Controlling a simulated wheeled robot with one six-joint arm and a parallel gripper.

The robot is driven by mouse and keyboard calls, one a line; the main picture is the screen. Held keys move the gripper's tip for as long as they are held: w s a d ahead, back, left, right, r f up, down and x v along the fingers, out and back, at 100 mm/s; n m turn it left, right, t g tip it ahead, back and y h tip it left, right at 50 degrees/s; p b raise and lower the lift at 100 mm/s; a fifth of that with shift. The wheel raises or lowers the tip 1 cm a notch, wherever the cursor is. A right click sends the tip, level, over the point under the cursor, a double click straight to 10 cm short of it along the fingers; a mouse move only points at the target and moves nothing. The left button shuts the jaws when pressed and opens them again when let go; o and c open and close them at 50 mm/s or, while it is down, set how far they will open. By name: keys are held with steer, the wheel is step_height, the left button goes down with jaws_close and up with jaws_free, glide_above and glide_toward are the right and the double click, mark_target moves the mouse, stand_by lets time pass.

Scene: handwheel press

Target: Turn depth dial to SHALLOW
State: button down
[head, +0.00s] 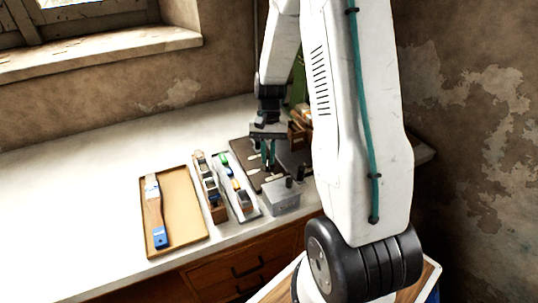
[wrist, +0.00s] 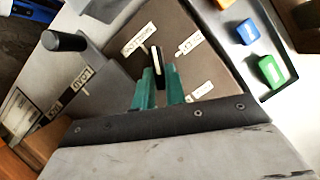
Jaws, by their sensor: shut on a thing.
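My gripper (wrist: 158,88) has its two green fingers closed on the sides of a small black dial knob (wrist: 157,62). A white pointer line on the knob points up in the wrist view, between two white labels. The upper left label (wrist: 137,40) is the longer one; its text is blurred, as is that of the upper right label (wrist: 188,44). The knob sits on a brown panel (wrist: 185,20). In the head view my gripper (head: 268,152) points down at the dark panel (head: 240,152); its fingers hide the knob there.
In the wrist view a black handle (wrist: 65,40) sticks up left of the knob, near a LOAD label (wrist: 83,80). A rack with blue and green blocks (wrist: 270,70) lies right.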

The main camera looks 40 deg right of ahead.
steer(key=n, duration=0.2)
steer(key=n+h, duration=0.2)
steer(key=n, duration=0.1)
steer(key=shift+w+a+n+g, duration=0.2)
steer(key=shift+a+n+g, duration=0.1)
steer(key=shift+g, duration=0.1)
stand_by(0.4)
steer(key=c, duration=1.4)
jaws_free()
steer(key=shift+c, duration=0.2)
steer(key=v, duration=0.7)
steer(key=shift+w+r, duration=0.2)
steer(key=shift+r, duration=0.2)
steer(key=shift+d, duration=0.1)
